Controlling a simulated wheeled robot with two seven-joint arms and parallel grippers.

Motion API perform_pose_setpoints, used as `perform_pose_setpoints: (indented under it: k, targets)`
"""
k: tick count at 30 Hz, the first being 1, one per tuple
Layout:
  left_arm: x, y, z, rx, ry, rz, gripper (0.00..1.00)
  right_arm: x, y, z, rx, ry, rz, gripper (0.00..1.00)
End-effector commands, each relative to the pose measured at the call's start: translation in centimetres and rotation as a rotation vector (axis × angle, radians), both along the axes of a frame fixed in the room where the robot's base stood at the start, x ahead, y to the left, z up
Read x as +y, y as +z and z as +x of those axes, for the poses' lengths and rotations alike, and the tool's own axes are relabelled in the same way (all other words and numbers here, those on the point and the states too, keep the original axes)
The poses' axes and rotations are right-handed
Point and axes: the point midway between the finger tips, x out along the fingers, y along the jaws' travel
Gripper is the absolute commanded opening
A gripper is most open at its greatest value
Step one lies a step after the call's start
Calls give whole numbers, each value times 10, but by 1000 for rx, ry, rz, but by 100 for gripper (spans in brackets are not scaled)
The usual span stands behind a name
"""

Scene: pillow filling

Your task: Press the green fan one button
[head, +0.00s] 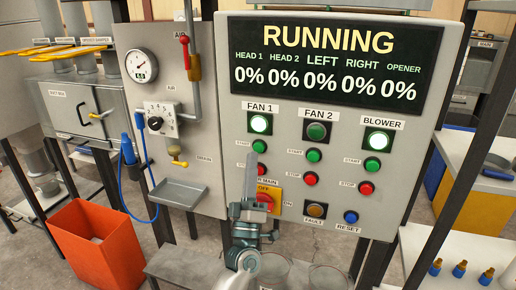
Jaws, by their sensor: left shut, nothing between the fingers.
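The green fan one start button (259,146) is on the grey control panel, under the lit lamp (260,123) labelled FAN 1. My left gripper (247,157) reaches up from the bottom with its fingers shut and empty. Its tips show just below and left of the green button; I cannot tell whether they touch it. My right gripper is not in view.
The panel's display (325,65) reads RUNNING with 0% values. The fan two start button (314,155) and blower start button (372,164) are to the right. A yellow and red main switch (268,197) is close behind my gripper. An orange bin (95,248) stands at left.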

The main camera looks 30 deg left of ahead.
Motion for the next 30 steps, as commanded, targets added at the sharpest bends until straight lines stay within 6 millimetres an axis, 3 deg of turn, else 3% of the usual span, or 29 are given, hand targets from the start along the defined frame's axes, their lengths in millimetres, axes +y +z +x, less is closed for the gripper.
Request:
perform_pose_setpoints:
  k: [13,30]
  targets:
    - [-8,1,-33,0,0,0,0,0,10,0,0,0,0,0]
    - [-8,0,-35,0,0,0,0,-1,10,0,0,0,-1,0]
